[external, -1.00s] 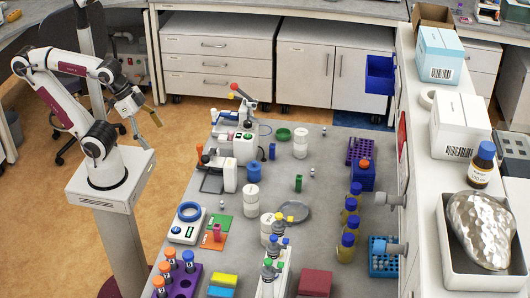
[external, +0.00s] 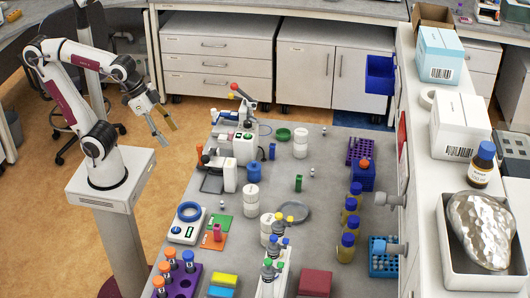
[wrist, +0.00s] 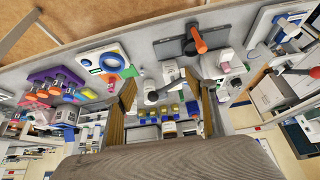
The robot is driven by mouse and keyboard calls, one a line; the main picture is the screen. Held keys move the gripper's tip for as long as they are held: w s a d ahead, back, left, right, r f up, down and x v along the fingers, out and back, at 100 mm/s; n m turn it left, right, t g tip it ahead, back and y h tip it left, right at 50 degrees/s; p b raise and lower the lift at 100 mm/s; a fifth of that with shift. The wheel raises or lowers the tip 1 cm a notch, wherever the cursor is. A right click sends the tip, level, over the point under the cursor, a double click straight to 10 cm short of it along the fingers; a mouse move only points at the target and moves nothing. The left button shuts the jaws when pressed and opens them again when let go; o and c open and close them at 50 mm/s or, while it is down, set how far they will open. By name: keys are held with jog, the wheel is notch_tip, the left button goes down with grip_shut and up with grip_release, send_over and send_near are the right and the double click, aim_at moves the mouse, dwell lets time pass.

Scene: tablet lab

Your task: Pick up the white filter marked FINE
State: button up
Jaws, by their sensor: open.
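No FINE marking is legible in either view, so I cannot tell which white piece is the filter. White round pieces stand on the grey bench: one at the back (external: 300,143), one mid-bench (external: 251,200), and one nearer the front (external: 267,229). A small white piece (external: 222,206) lies near the blue ring. My gripper (external: 172,135) is open and empty, in the air left of the bench and apart from everything on it. In the wrist view its two gold fingers (wrist: 165,98) are spread apart, with bench items beyond them.
A purple rack (external: 180,279) with orange-capped tubes stands at front left. Yellow bottles (external: 349,222) line the right side. A white device (external: 244,149) stands at back left. Small bare patches of the grey bench (external: 325,205) show between items.

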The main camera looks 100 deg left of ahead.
jog(key=w+d+r, duration=0.1)
jog(key=w+d, duration=0.2)
jog(key=w, duration=0.7)
jog(key=m+h, duration=0.1)
jog(key=m, duration=0.1)
send_near(269, 229)
notch_tip(269, 229, down, 4)
jog(key=a, duration=0.3)
jog(key=shift+w+d+f+t, duration=0.15)
jog(key=shift+d+f+t, duration=0.2)
jog(key=shift+d, duration=0.15)
jog(key=shift+x, duration=1.3)
jog(key=shift+f, duration=0.1)
jog(key=shift+x, duration=2.55)
jog(key=shift+a, duration=0.15)
